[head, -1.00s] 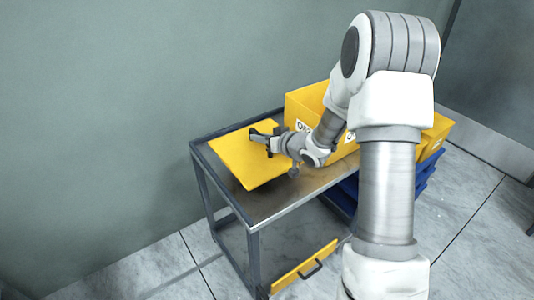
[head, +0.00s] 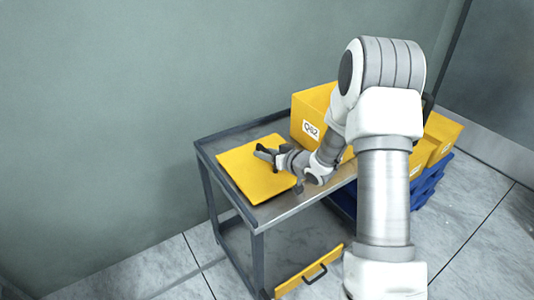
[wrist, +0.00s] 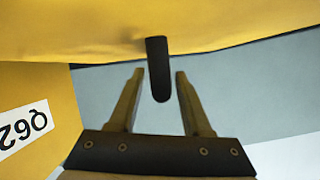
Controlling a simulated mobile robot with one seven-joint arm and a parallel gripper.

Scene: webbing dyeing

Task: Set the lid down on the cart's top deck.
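The yellow lid (head: 243,181) lies flat on the left part of the cart's top deck (head: 275,211), apparently resting on it. Its black handle (wrist: 158,70) shows in the wrist view, standing out from the yellow face. My gripper (head: 268,155) is low over the lid at the handle. In the wrist view my gripper (wrist: 160,73) is open, one finger on each side of the handle, with a visible gap on both sides. The lid's underside and its contact with the deck are hidden.
A yellow bin (head: 309,112) with a label stands on the deck beside the lid. Its label (wrist: 22,128) shows in the wrist view. More yellow bins (head: 440,133) sit on blue crates (head: 430,183) at right. Another yellow handled panel (head: 290,284) is low by the cart. A wall stands behind.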

